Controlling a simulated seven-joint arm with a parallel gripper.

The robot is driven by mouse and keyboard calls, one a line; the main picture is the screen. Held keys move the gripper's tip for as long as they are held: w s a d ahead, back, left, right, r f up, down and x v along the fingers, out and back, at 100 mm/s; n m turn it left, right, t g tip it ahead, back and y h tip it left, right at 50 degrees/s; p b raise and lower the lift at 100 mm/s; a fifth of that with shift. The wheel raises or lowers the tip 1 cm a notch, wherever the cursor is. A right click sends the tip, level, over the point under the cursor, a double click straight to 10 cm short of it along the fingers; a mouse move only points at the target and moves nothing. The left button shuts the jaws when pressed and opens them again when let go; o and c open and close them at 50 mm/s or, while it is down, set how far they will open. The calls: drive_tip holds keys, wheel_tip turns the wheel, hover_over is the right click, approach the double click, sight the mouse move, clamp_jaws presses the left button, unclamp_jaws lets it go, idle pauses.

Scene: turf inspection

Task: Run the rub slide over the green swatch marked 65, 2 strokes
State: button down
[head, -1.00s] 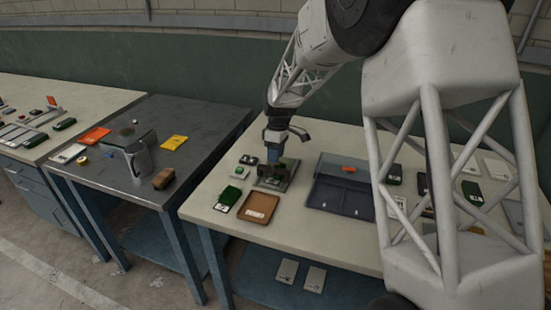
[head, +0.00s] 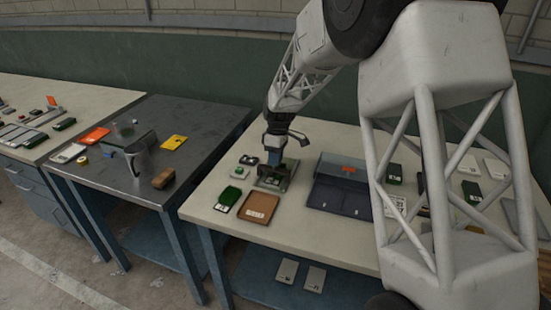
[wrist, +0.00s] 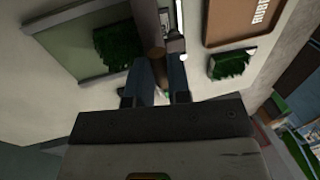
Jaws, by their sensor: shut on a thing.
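My gripper (head: 274,165) is low over a grey plate (head: 285,187) near the left end of the pale bench. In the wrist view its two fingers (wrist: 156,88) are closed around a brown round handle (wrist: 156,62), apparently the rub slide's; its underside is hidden. A green turf swatch (wrist: 117,45) lies on the plate, beside the handle in that view. A second green swatch (head: 227,197) with a white label lies left of the brown tray; one also shows in the wrist view (wrist: 232,64). I cannot read 65 on any label.
A brown tray (head: 258,208) with white lettering lies in front of the plate. A dark compartment box (head: 340,198) stands to its right, with more green swatches (head: 394,173) beyond. A small green piece (head: 239,172) is left of the plate. The dark table (head: 200,130) stands left.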

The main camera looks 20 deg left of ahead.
drive_tip(key=w, duration=1.1)
drive_tip(key=shift+w, duration=0.7)
drive_tip(key=shift+w+r, duration=0.1)
drive_tip(key=c, duration=1.1)
unclamp_jaws()
drive_tip(key=shift+w+r, duration=0.25)
drive_tip(key=shift+r, duration=1)
drive_tip(key=shift+w+r, duration=0.2)
drive_tip(key=shift+r, duration=1.05)
drive_tip(key=shift+w+r, duration=0.25)
drive_tip(key=shift+r, duration=1)
